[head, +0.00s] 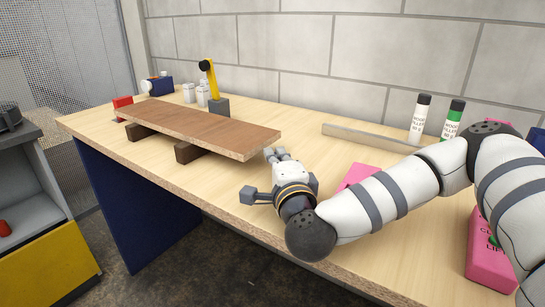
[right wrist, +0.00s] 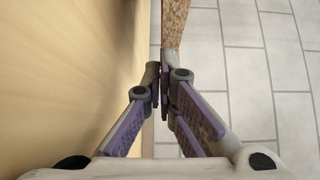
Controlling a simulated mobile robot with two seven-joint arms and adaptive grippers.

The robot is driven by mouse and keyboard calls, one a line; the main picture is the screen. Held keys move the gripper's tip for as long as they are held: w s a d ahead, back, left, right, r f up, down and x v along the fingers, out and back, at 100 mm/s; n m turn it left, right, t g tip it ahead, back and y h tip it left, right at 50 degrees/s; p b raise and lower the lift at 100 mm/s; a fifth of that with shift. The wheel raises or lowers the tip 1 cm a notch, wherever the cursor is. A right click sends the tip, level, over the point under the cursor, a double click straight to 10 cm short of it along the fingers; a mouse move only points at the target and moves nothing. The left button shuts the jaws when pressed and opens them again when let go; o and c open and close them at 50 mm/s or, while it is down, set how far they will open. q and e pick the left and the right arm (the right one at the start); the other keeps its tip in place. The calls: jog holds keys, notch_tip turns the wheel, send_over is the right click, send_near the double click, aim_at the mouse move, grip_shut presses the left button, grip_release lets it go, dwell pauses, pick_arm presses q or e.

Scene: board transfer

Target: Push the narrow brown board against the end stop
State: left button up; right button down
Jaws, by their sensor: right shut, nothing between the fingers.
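The narrow brown board (head: 200,125) lies flat across two dark supports (head: 188,152) on the workbench. A red block (head: 122,102), which looks like the end stop, is at the board's far left end; I cannot tell whether they touch. My right gripper (head: 275,154) is shut and empty, by the board's near right end. In the right wrist view its fingertips (right wrist: 160,78) are close to the board's speckled edge (right wrist: 174,25); whether they touch is unclear. My left gripper is not in view.
A yellow and black upright tool on a grey block (head: 218,105) stands behind the board. White jars (head: 202,96) are farther back. A metal bar (head: 365,138), two bottles (head: 420,118) and a pink box (head: 490,250) are on the right.

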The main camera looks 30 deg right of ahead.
aim_at(251, 149)
jog(key=shift+w+d, duration=0.1)
jog(key=shift+w, duration=0.1)
jog(key=shift+s+r, duration=0.1)
jog(key=shift+s, duration=0.05)
jog(key=w, duration=0.2)
jog(key=w+a, duration=0.1)
jog(key=w, duration=0.1)
jog(key=w+a, duration=0.1)
jog(key=shift+w+a, duration=0.25)
jog(key=shift+w, duration=0.15)
jog(key=shift+r, duration=0.1)
jog(key=shift+a, duration=0.1)
